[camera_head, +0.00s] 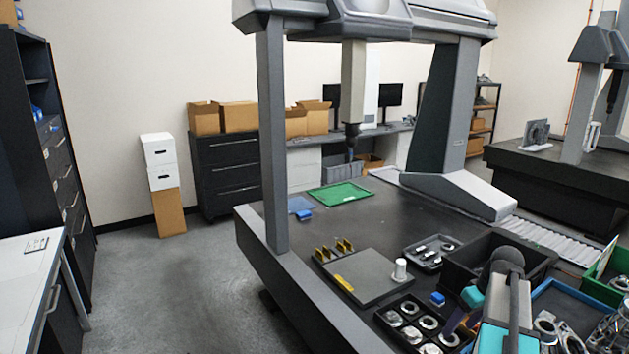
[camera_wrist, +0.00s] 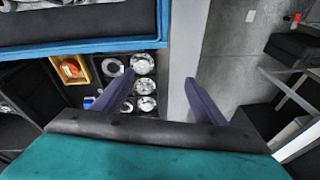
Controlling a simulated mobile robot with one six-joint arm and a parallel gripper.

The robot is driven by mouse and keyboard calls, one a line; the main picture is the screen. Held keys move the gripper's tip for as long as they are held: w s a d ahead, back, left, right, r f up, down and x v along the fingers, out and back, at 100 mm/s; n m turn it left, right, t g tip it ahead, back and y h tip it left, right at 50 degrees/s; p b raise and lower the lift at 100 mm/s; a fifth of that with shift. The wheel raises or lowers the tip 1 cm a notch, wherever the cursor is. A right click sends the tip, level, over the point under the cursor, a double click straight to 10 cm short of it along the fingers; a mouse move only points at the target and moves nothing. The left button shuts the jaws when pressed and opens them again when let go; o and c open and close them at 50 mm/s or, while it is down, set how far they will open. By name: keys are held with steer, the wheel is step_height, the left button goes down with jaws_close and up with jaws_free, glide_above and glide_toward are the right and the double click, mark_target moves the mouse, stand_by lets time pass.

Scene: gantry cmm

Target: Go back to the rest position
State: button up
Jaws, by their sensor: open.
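My gripper shows in the wrist view (camera_wrist: 160,78) with its two purple fingers apart and nothing between them. In the head view my teal-and-black arm is at the lower right, and a purple finger (camera_head: 454,321) shows beside a black compartment tray (camera_head: 407,320) of metal rings. In the wrist view the fingers are above the edge of the granite table, and the tray's metal parts (camera_wrist: 144,84) lie near the left finger. My arm hides part of the table's right side.
The gantry's near column (camera_head: 272,140) and probe (camera_head: 351,110) stand over the table. A grey plate (camera_head: 372,278), a green tray (camera_head: 339,193), a dark parts tray (camera_head: 432,252), a black bin (camera_head: 470,250) and a blue tray (camera_head: 575,305) crowd the table. The floor at left is clear.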

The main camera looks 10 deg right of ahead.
steer(key=a+f+m+g+h, duration=0.1)
steer(key=a+f, duration=0.7)
steer(key=a, duration=0.5)
steer(key=a+f+g, duration=0.1)
steer(key=a+f, duration=0.7)
steer(key=a, duration=0.6)
steer(key=a+f+m+h, duration=0.1)
steer(key=a+f, duration=0.7)
steer(key=a, duration=0.5)
steer(key=s+f+g+b, duration=0.1)
steer(key=s+f+g, duration=0.2)
steer(key=s+f, duration=0.7)
steer(key=s+f+g+b, duration=0.2)
steer(key=s+f, duration=0.8)
steer(key=s, duration=0.6)
steer(key=shift+a+f+n+g, duration=0.25)
steer(key=shift+f+n+g, duration=0.1)
steer(key=shift+g, duration=0.25)
steer(key=shift+c, duration=0.4)
